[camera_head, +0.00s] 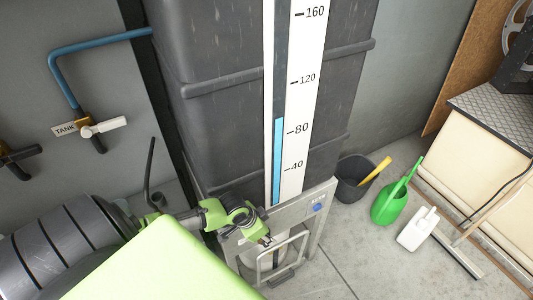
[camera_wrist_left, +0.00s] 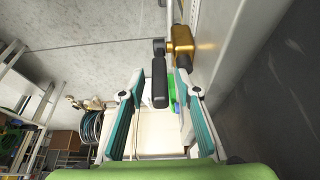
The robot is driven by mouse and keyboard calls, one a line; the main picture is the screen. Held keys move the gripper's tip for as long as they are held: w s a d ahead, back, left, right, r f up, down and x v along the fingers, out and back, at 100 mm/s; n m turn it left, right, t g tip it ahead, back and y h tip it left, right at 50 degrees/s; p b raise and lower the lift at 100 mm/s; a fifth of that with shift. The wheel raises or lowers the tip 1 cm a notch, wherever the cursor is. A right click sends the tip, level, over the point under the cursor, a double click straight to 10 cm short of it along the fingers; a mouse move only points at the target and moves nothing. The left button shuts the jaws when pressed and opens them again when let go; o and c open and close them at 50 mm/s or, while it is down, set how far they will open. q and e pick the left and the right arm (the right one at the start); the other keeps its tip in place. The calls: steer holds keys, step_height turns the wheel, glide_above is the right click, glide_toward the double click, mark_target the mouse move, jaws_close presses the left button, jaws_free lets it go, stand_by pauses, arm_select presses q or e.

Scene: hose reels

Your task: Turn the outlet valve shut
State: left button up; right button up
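The outlet valve shows in the left wrist view as a brass body (camera_wrist_left: 181,42) with a black lever (camera_wrist_left: 160,82). The lever hangs downward in the picture, in the gap between my left gripper's fingers. My left gripper (camera_wrist_left: 158,108) is open, with its teal pads wide apart on either side. Neither pad visibly touches the lever; how deep the lever sits between them I cannot tell. In the head view my left gripper (camera_head: 255,235) is low in front of the dark tank (camera_head: 225,125), and the brass valve cannot be made out there. My right gripper is not in view.
A blue pipe (camera_head: 100,42) with a white-handled valve (camera_head: 104,127) labelled TANK is on the left wall. A metal frame (camera_head: 318,222) stands by the tank's base. A dark bucket (camera_head: 350,187), green watering can (camera_head: 388,207) and white jug (camera_head: 415,234) stand right of it.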

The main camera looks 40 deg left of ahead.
arm_select(q)
jaws_close()
steer(key=shift+w+d+r+g+p, duration=0.2)
steer(key=shift+w+g+p, duration=0.45)
steer(key=shift+p, duration=0.25)
steer(key=shift+w+d+f+g+y+b, duration=0.25)
steer(key=shift+w+g+y, duration=0.2)
steer(key=shift+g, duration=0.35)
steer(key=shift+w+d+f+g+y+b, duration=0.15)
steer(key=shift+w+f+g+y+b, duration=0.2)
steer(key=shift+g, duration=0.5)
steer(key=shift+w+d+f+g+y+b, duration=0.25)
steer(key=shift+w+g+y, duration=0.25)
steer(key=shift+g, duration=0.3)
